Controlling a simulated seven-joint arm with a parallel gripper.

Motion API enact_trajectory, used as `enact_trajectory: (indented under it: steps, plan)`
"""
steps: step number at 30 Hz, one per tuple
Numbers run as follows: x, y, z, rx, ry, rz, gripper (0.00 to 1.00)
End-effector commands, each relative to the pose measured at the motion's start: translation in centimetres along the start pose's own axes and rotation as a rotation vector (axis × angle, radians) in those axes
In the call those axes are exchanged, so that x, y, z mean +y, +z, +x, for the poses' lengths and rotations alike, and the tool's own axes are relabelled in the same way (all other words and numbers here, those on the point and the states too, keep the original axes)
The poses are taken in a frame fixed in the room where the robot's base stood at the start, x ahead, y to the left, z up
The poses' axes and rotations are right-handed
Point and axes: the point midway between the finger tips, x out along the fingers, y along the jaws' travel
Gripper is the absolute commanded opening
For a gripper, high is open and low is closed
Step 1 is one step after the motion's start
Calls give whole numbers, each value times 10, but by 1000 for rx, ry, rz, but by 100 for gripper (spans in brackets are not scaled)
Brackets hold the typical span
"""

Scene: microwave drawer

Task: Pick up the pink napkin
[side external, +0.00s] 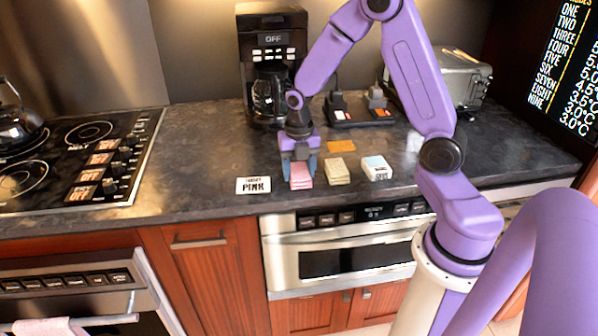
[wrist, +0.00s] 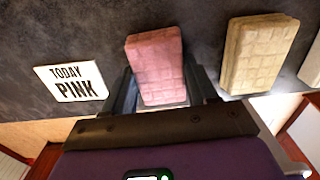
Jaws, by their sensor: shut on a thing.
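The pink napkin (side external: 301,177) is a folded pink block on the dark counter, near its front edge. In the wrist view the pink napkin (wrist: 156,62) lies between the two fingers of my gripper (wrist: 162,88). In the side view my gripper (side external: 300,166) points down over it, with a finger at each side. The jaws are shut on the napkin. It appears to be at counter level; whether it is clear of the surface I cannot tell. A white card reading "TODAY PINK" (wrist: 72,82) lies to its left.
An orange piece (side external: 341,146) lies behind. A coffee maker (side external: 270,60) stands at the back. The stove (side external: 75,160) is left; a drawer microwave (side external: 345,262) is below.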

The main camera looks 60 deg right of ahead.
Motion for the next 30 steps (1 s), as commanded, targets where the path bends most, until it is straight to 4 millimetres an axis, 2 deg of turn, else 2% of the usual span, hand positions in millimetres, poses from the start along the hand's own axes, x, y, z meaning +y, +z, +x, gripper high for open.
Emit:
enact_trajectory:
  steps: [5, 11, 22, 30]
  plan:
    - [0, 0, -9, 0, 0, 0, 28]
    - [-1, -2, -35, -2, 2, -1, 28]
    - [-29, -42, -92, -3, 4, -3, 28]
    - [-56, -82, -112, -2, 3, -3, 28]
